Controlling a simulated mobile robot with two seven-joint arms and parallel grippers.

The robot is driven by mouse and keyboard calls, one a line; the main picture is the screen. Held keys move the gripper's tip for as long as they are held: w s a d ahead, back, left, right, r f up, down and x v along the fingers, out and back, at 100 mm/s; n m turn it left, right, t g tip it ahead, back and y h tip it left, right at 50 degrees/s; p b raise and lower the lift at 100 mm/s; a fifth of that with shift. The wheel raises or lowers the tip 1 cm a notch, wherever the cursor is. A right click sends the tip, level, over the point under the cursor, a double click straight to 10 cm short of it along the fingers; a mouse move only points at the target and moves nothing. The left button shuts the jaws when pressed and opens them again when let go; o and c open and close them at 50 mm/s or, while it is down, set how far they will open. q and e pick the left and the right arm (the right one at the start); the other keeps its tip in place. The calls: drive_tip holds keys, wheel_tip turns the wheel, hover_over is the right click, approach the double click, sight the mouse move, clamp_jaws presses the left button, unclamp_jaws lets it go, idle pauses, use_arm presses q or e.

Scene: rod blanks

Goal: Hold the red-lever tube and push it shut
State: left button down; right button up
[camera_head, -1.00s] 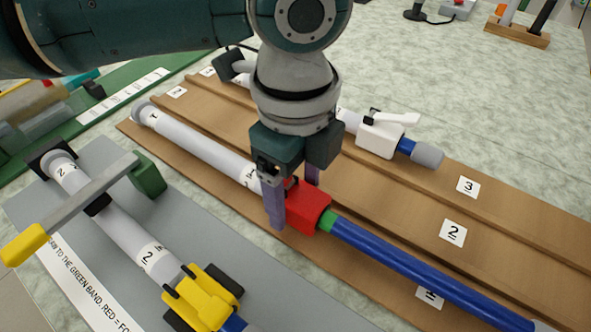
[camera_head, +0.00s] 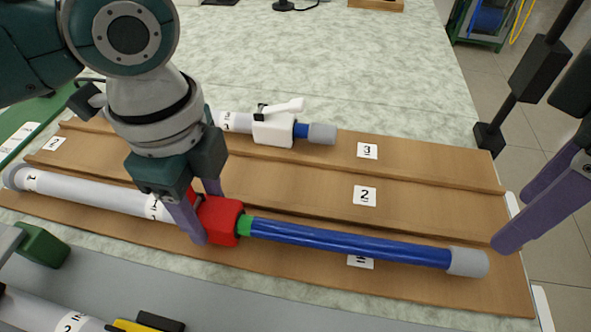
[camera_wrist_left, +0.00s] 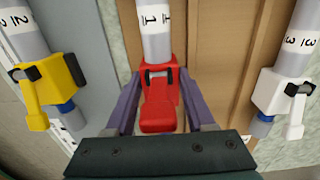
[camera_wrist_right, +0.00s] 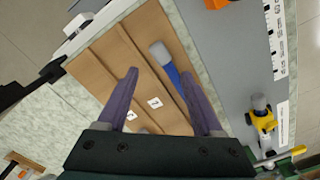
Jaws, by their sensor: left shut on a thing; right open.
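The red-lever tube lies along the front lane of the brown board. Its white outer tube (camera_head: 90,191) is at the left, then the red clamp (camera_head: 219,220), a green band (camera_head: 244,226), a long blue inner rod (camera_head: 350,242) and a grey end cap (camera_head: 468,262). My left gripper (camera_head: 205,215) is shut on the red clamp, which also shows between its fingers in the left wrist view (camera_wrist_left: 158,112). My right gripper (camera_head: 535,210) is open and empty, beyond the capped end. In the right wrist view, the grey cap (camera_wrist_right: 160,52) shows beyond its open fingers (camera_wrist_right: 158,75).
A white-lever tube (camera_head: 272,130) lies in the back lane. The lane marked 2 (camera_head: 364,196) is clear in its visible part. A yellow-lever tube (camera_wrist_left: 45,80) is on the grey mat (camera_head: 180,290) in front. A black post (camera_head: 535,75) stands off the right edge.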

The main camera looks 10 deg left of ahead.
sight(472, 261)
drive_tip(key=f+n+t, duration=0.1)
drive_tip(key=f+n, duration=0.1)
drive_tip(key=f, duration=0.1)
drive_tip(key=f+n+t, duration=0.1)
drive_tip(key=f+n, duration=0.2)
drive_tip(key=f+n+t, duration=0.1)
drive_tip(key=f+n, duration=0.1)
drive_tip(key=f, duration=0.2)
drive_tip(key=shift+s, duration=0.25)
idle(0.4)
clamp_jaws()
idle(0.5)
idle(0.9)
